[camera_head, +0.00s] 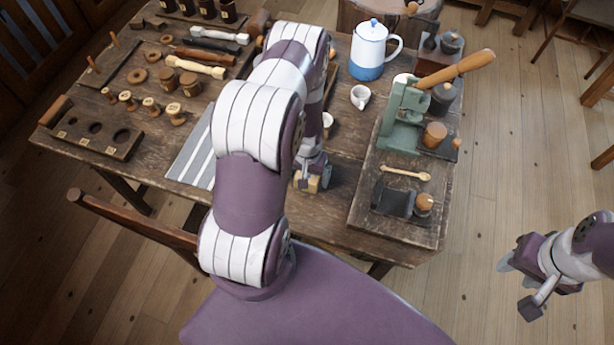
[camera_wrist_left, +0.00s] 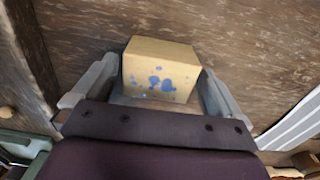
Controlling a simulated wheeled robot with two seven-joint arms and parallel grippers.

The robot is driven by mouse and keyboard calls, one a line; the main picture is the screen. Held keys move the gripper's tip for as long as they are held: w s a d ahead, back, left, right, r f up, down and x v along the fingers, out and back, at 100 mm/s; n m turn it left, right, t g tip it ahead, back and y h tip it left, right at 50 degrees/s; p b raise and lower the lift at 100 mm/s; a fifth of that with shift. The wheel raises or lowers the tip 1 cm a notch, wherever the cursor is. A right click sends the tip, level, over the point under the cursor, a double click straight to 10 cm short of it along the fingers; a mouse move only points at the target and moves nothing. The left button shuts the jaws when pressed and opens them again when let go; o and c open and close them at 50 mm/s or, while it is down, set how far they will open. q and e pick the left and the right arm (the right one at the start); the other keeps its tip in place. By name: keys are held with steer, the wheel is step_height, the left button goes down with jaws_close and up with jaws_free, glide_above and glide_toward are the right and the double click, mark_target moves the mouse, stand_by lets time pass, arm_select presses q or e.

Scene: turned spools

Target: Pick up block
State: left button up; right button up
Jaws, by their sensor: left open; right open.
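The block (camera_wrist_left: 160,72) is a small tan cube with blue blotches on one face. In the left wrist view it sits between the two fingers of my left gripper (camera_wrist_left: 157,84), over the wooden table. The fingers are open, one on each side of the block; contact is unclear. In the head view my left gripper (camera_head: 316,178) is low over the table near its front edge, with the block (camera_head: 306,183) partly hidden in it. My right gripper (camera_head: 518,284) is open and empty, off the table's right side above the floor.
The worn wooden table (camera_head: 340,215) holds a striped cloth (camera_head: 190,158) left of the block. A board (camera_head: 362,205) with a green press (camera_head: 402,118) stands to the right. A blue-white pot (camera_head: 368,52) and small cup (camera_head: 360,96) are behind. Several spools stand left.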

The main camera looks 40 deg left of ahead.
arm_select(q)
steer(key=shift+s+f, duration=0.1)
steer(key=shift+f, duration=0.25)
steer(key=shift+d, duration=0.2)
steer(key=shift+a, duration=0.1)
steer(key=c, duration=1.1)
